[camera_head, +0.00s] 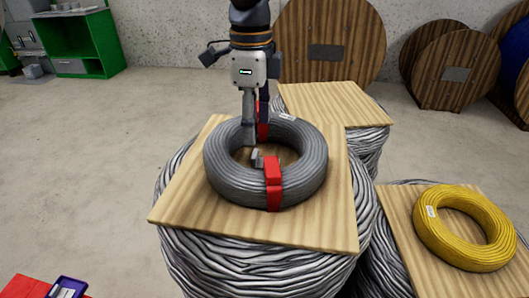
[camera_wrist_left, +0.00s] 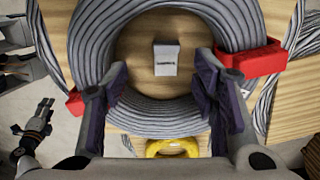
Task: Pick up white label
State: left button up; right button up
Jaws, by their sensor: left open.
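The white label (camera_head: 257,159) is a small pale tag with dark print. It is inside the ring of the grey cable coil (camera_head: 222,172), over the wooden top. In the left wrist view the label (camera_wrist_left: 166,60) shows whole, ahead of and between the two fingers. My left gripper (camera_head: 256,130) points down into the coil's opening from above, and in its wrist view (camera_wrist_left: 160,88) it is open with nothing between the fingers. My right gripper shows small at the left wrist view's left edge (camera_wrist_left: 40,118); its jaw state is unclear.
Red straps (camera_head: 273,184) stand out on the coil. The wooden board (camera_head: 310,232) lies on a large cable drum. A yellow coil (camera_head: 465,226) is on a lower board at the right.

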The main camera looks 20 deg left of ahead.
aim_at(256, 153)
pick_arm(q)
jog(key=f, duration=0.5)
jog(key=w+f, duration=0.1)
jog(key=f, duration=0.2)
jog(key=shift+a, duration=0.1)
jog(key=shift+r, duration=0.1)
jog(key=c, duration=0.9)
